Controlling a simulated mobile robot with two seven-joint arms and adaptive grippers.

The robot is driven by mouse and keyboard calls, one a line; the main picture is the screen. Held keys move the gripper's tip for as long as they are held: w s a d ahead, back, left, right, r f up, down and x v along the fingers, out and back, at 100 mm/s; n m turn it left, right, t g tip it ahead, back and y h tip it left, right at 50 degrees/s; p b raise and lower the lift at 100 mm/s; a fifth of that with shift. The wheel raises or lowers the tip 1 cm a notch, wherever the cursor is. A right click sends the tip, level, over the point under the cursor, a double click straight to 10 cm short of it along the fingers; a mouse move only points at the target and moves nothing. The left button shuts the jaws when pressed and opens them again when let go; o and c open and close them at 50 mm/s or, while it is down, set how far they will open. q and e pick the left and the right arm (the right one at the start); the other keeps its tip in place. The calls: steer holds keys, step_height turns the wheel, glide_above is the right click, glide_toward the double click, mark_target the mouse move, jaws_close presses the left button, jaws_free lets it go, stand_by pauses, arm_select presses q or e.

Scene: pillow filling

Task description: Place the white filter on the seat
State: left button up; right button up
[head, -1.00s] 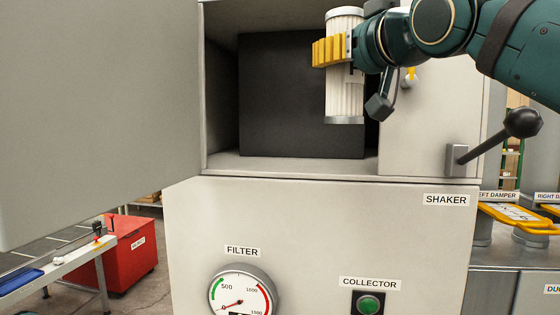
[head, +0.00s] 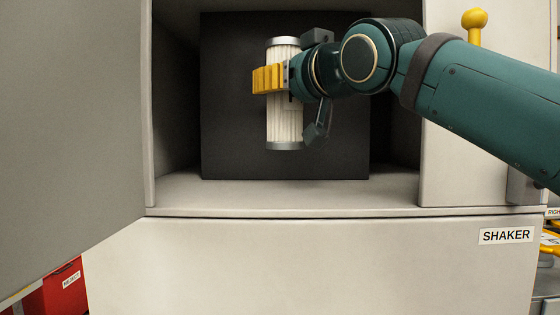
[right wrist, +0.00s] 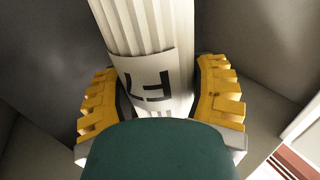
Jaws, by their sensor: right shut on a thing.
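The white filter (head: 285,120) is a pleated cylinder with grey metal end caps. It is upright in front of the dark back panel of the open cabinet, with its lower cap above the cabinet floor. My right gripper (head: 270,79) is shut on it around the upper middle. In the right wrist view the yellow fingers of the gripper (right wrist: 160,95) press on both sides of the filter (right wrist: 150,30), and a label with dark characters faces the camera. No seat can be clearly made out; the dark panel (head: 225,150) stands behind the filter. My left gripper is not in view.
The cabinet floor (head: 190,195) is bare, with a front lip. A large grey open door (head: 70,110) bounds the left side. The right front panel (head: 480,190) stands beside my forearm. A red reject bin (head: 62,285) shows at lower left.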

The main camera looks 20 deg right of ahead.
mark_target(295, 128)
steer(key=f, duration=0.2)
steer(key=shift+s+d+f+b, duration=0.1)
steer(key=shift+s+f+b, duration=0.1)
steer(key=shift+f+b, duration=0.1)
steer(key=shift+w+f+b, duration=0.15)
steer(key=shift+f+b, duration=0.45)
steer(key=shift+f, duration=1.65)
steer(key=o, duration=0.8)
steer(key=shift+f, duration=0.2)
steer(key=o, duration=0.5)
steer(key=shift+o, duration=0.2)
steer(key=shift+r, duration=0.1)
steer(key=shift+r, duration=0.2)
steer(key=b+v, duration=0.1)
steer(key=v, duration=1.1)
steer(key=shift+f+b, duration=0.2)
steer(key=shift+b, duration=0.1)
